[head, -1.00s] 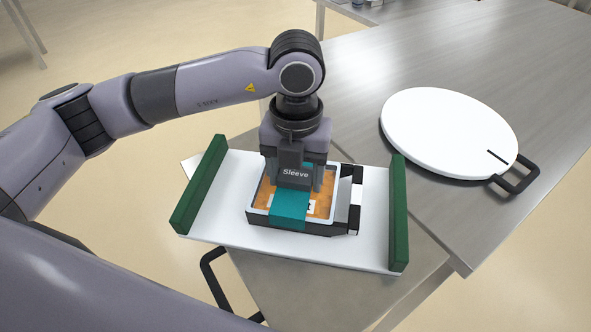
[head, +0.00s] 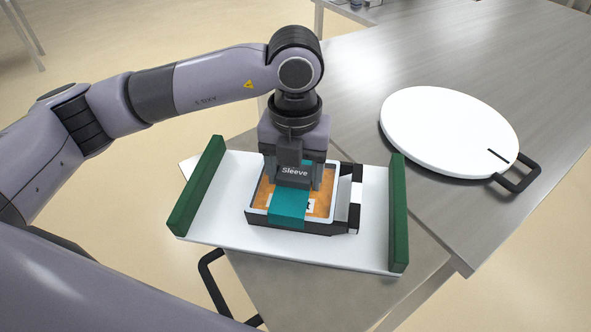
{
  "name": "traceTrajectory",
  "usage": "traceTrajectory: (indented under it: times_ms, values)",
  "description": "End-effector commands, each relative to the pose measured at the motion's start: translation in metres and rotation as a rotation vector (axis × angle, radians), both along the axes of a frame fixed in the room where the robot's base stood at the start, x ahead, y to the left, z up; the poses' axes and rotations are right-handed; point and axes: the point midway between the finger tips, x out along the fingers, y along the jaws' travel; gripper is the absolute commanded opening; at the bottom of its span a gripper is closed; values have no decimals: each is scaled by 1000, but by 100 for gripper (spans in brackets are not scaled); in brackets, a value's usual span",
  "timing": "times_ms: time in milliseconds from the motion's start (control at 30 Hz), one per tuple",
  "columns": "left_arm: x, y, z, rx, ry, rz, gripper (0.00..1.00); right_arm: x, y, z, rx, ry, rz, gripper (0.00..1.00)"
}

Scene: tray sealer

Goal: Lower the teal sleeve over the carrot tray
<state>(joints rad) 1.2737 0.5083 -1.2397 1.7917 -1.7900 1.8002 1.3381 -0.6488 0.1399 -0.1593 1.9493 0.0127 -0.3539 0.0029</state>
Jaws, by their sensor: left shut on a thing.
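The teal sleeve (head: 289,207) lies as a band across the middle of the carrot tray (head: 262,195), with its dark tab marked "Sleeve" (head: 295,171) standing at the top. The tray shows orange contents on both sides of the band and sits in a black holder (head: 290,228). My left gripper (head: 297,184) points straight down over the tray and is shut on the sleeve's tab. The gripper hides the far part of the sleeve and tray, so I cannot tell whether the sleeve is fully seated. My right gripper is not in view.
The holder stands on a white board (head: 220,215) with green rails at its left (head: 198,186) and right (head: 399,213) ends. A black and white piece (head: 356,198) adjoins the holder's right side. A round white board (head: 448,132) with a black handle (head: 518,176) lies on the steel table (head: 450,60).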

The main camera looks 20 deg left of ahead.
Motion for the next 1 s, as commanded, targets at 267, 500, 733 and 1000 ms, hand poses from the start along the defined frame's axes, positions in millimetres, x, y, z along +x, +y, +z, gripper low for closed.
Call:
traceTrajectory:
  times_ms: [267, 500, 733, 1000]
  values:
    - [0, 1, 0, 2, 1, 0, 93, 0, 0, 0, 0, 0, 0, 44]
    - [0, 0, -1, 1, 2, -1, 93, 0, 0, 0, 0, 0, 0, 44]
    - [-1, 0, -1, 2, 2, -1, 76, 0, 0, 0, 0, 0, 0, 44]
    - [0, 0, 8, 1, 1, 0, 76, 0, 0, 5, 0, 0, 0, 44]
